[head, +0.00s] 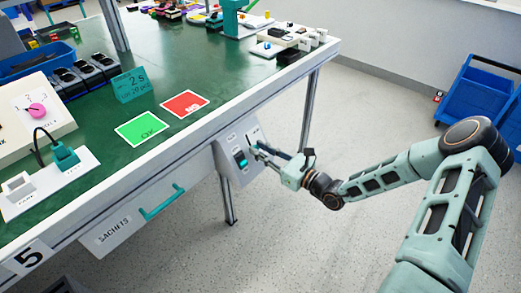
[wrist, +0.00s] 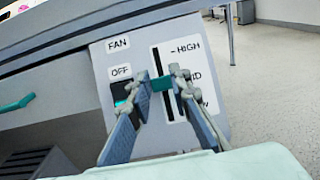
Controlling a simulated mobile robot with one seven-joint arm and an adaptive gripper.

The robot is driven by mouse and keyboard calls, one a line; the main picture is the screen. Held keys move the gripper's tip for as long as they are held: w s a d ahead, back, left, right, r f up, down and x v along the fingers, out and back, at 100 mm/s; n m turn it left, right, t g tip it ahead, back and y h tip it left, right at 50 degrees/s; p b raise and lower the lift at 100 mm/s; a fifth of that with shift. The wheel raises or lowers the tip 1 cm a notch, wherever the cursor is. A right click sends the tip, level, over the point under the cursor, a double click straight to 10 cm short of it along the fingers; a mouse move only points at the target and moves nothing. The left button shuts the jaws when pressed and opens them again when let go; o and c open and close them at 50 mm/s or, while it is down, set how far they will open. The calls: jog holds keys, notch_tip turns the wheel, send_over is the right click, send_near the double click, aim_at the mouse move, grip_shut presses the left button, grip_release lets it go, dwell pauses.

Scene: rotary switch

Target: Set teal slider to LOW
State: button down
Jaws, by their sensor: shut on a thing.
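A light grey control panel (wrist: 211,61) is fixed under the bench edge; it also shows in the head view (head: 226,139). It has a dark vertical slot with labels HIGH at the top, a partly covered MID, and LOW mostly hidden by a finger. The teal slider (wrist: 161,84) sits in the slot level with the MID label, below HIGH. My gripper (wrist: 160,77) has one finger on each side of the teal slider and is shut on it. In the head view my gripper (head: 258,150) reaches the panel from the right.
A FAN rocker switch (wrist: 122,97) with a lit teal part, marked OFF above, is left of the slot, close to a finger. A drawer with a teal handle (head: 162,202) is further left. A bench leg (head: 228,201) stands below.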

jog(key=shift+s+d+f+b, duration=0.15)
jog(key=shift+s+d+f, duration=0.15)
jog(key=shift+f, duration=0.4)
jog(key=shift+s+d+f+b, duration=0.2)
jog(key=shift+d+f, duration=0.05)
jog(key=shift+f, duration=0.4)
jog(key=shift+s+d+f+b, duration=0.15)
jog(key=shift+s+d+f, duration=0.15)
jog(key=shift+f, duration=0.4)
jog(key=c, duration=1.8)
grip_release()
jog(key=shift+w, duration=0.1)
jog(key=shift+o, duration=0.2)
jog(key=shift+r, duration=0.1)
jog(key=v, duration=1.2)
